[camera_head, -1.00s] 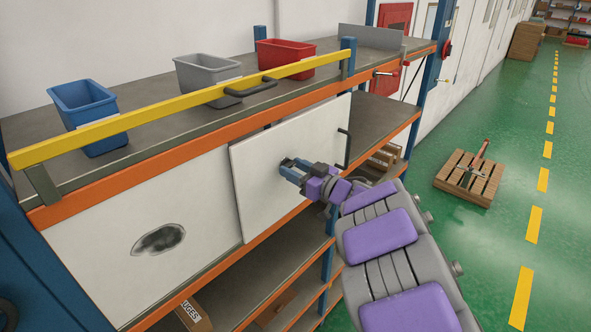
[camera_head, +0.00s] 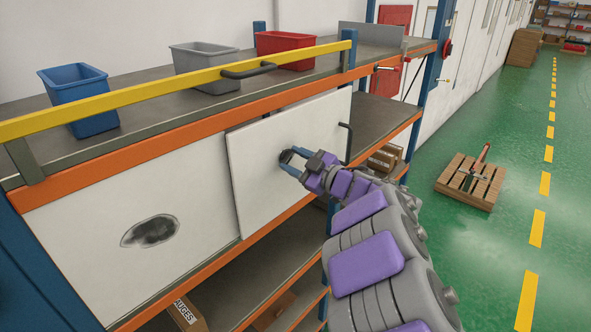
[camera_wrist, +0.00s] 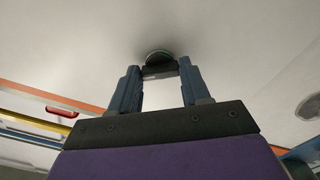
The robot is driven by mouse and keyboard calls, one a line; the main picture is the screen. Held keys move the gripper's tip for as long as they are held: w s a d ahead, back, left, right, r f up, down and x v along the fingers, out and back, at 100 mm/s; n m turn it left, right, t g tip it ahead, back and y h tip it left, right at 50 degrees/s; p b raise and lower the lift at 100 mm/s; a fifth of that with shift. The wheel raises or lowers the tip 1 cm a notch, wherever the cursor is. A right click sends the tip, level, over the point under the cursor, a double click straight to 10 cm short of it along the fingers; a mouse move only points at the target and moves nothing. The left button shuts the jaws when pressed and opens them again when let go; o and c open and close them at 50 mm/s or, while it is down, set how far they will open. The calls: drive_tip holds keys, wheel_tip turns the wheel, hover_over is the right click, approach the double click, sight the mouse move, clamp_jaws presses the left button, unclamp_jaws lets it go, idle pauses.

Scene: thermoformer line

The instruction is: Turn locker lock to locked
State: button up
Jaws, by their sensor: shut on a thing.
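The locker's pale sliding door panel (camera_head: 262,190) hangs in the shelf's middle bay. The lock is a small dark round piece (camera_head: 286,155) on this panel, mostly hidden by my gripper in the head view. In the wrist view the round lock (camera_wrist: 158,57) shows just beyond my fingertips, with a dark bar between them. My gripper (camera_head: 289,161), with blue-grey fingers, is shut on the lock's knob. The fingers (camera_wrist: 160,73) stand on either side of it, pointing at the panel. Whether the lock reads locked cannot be told.
A dark door handle (camera_head: 346,143) stands at the panel's right edge. A yellow rail (camera_head: 180,84) runs above, with blue (camera_head: 80,98), grey (camera_head: 207,66) and red bins (camera_head: 284,50) behind it. A pallet (camera_head: 470,182) lies on the green floor to the right.

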drive_tip(key=n+b, duration=0.9)
drive_tip(key=n, duration=0.2)
drive_tip(key=shift+f, duration=0.15)
idle(0.5)
drive_tip(key=o, duration=1.1)
drive_tip(key=shift+w+a, duration=0.1)
drive_tip(key=shift+c, duration=0.2)
drive_tip(key=v, duration=1.7)
